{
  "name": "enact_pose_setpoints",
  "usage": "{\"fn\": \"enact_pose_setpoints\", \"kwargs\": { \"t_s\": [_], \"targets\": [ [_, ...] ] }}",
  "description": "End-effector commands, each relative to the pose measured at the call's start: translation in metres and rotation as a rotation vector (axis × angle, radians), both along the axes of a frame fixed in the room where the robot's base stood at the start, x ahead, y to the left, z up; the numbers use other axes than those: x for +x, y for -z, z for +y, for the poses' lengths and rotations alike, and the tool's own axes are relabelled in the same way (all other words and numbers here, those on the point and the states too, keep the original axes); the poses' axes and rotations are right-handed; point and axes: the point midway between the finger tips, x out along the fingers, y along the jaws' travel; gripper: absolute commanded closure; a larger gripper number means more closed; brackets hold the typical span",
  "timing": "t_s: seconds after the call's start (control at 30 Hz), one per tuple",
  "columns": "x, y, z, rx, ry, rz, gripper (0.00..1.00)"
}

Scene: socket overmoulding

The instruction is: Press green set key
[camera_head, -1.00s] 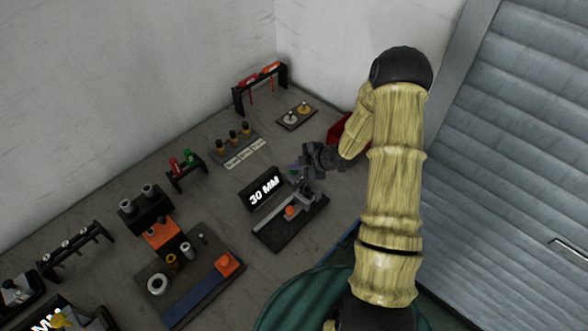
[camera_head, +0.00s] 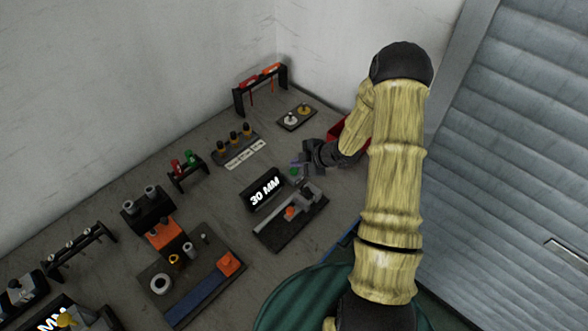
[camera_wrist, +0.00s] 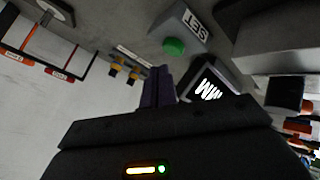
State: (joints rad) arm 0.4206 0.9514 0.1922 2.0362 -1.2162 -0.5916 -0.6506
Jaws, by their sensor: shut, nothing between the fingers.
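The green set key (camera_wrist: 174,47) is a round green button beside a grey block with a white SET label (camera_wrist: 196,25) in the wrist view. In the head view only a small green patch of the key (camera_head: 294,172) shows, just behind the 30 MM display, next to my gripper. My gripper (camera_wrist: 158,84) is shut and empty, its dark purple fingers standing below and left of the key in the wrist picture, apart from it there. In the head view my gripper (camera_head: 299,165) is low over the bench, close to the key; contact cannot be told.
The 30 MM display (camera_head: 265,190) stands right beside the key. A dark fixture with an orange part (camera_head: 290,222) lies in front. A red bin (camera_head: 337,133) is behind my wrist.

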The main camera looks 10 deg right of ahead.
Motion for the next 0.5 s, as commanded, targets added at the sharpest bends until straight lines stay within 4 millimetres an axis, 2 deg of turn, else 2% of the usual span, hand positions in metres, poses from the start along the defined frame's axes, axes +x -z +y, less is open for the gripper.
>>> {"fn": "enact_pose_setpoints", "kwargs": {
  "t_s": [0.1, 0.5],
  "targets": [
    [0.000, -0.014, 0.000, -0.001, -0.001, -0.001, 1.00],
    [0.000, -0.045, 0.000, -0.001, -0.001, -0.001, 1.00]
  ]
}}
